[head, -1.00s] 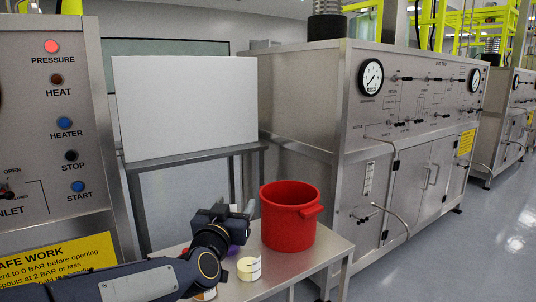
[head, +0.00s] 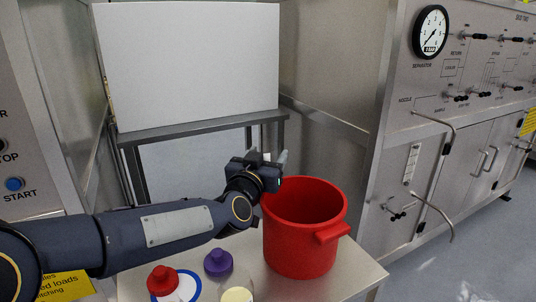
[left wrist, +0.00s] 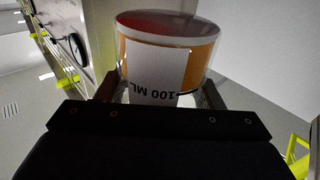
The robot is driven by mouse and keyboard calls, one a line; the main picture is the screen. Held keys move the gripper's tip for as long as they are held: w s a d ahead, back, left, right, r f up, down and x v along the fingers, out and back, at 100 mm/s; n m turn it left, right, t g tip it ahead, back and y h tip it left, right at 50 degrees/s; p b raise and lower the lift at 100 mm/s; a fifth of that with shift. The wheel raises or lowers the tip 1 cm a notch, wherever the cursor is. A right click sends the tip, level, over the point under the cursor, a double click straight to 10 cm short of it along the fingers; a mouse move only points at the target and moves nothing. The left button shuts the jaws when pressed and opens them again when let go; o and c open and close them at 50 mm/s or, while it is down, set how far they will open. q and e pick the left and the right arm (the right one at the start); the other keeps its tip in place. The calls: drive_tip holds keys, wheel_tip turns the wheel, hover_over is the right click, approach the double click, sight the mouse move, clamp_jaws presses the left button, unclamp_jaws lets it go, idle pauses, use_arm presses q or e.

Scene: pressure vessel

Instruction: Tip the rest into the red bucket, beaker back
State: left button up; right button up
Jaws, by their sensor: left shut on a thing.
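The red bucket (head: 303,245) stands upright on a steel table (head: 340,283) in the head view. My left gripper (head: 272,165) is raised just above the bucket's far left rim. It is shut on the beaker, a clear vessel with a white "100 ML" label and an orange band of contents, large between the fingers in the left wrist view (left wrist: 165,55). The label reads upside down there. In the head view the gripper mostly hides the beaker, so its tilt is hard to tell. The bucket's inside looks plain red where visible. My right gripper is out of view.
On the table left of the bucket stand a purple-topped container (head: 218,262), a red-topped one (head: 163,280), a blue ring mark (head: 190,287) and a pale yellow-topped vessel (head: 236,295). A steel cabinet with a gauge (head: 430,32) stands to the right.

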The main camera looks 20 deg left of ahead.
use_arm(q)
drive_tip(key=m+p, duration=0.1)
drive_tip(key=d+m+p, duration=0.1)
drive_tip(key=shift+d+f+m, duration=0.25)
drive_tip(key=shift+m, duration=0.05)
drive_tip(key=shift+d+r+m+p, duration=0.4)
drive_tip(key=shift+m+p, duration=0.4)
drive_tip(key=shift+p, duration=0.35)
drive_tip(key=shift+d+f+m, duration=0.15)
drive_tip(key=shift+d+m, duration=0.15)
drive_tip(key=shift+d, duration=0.05)
drive_tip(key=shift+a+f, duration=0.1)
drive_tip(key=shift+f, duration=0.05)
drive_tip(key=shift+d+f+m+p, duration=0.1)
drive_tip(key=shift+d+m+p, duration=0.2)
drive_tip(key=shift+m+p, duration=0.1)
drive_tip(key=shift+d+f+m, duration=0.2)
drive_tip(key=shift+f+m, duration=0.05)
drive_tip(key=shift+m, duration=0.05)
